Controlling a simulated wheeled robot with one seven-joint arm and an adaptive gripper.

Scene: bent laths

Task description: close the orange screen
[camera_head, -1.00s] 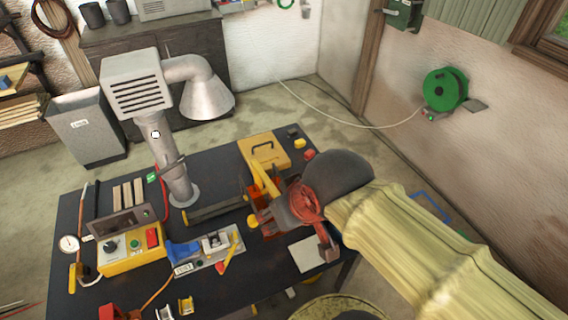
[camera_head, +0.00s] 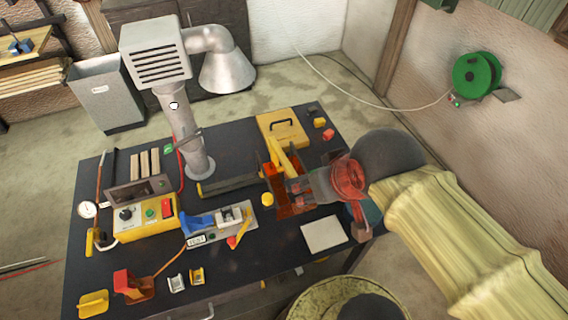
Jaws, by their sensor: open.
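The orange screen (camera_head: 284,210) is a see-through orange-red panel toward the right side of the dark workbench (camera_head: 265,240). It stands beside yellow bar-like parts (camera_head: 283,157). My gripper (camera_head: 294,191) reaches in from the right, at the end of my yellow-sleeved arm. It is open, with its fingers over or close beside the screen. I cannot tell whether they touch it. The gripper hides part of the screen, and its exact angle is hard to read.
A yellow case (camera_head: 287,130) lies behind the screen. A white sheet (camera_head: 325,234) lies in front. A dark bar (camera_head: 230,186) and a small yellow cylinder (camera_head: 267,199) are left of it. A grey extractor pipe (camera_head: 195,155) stands farther left.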

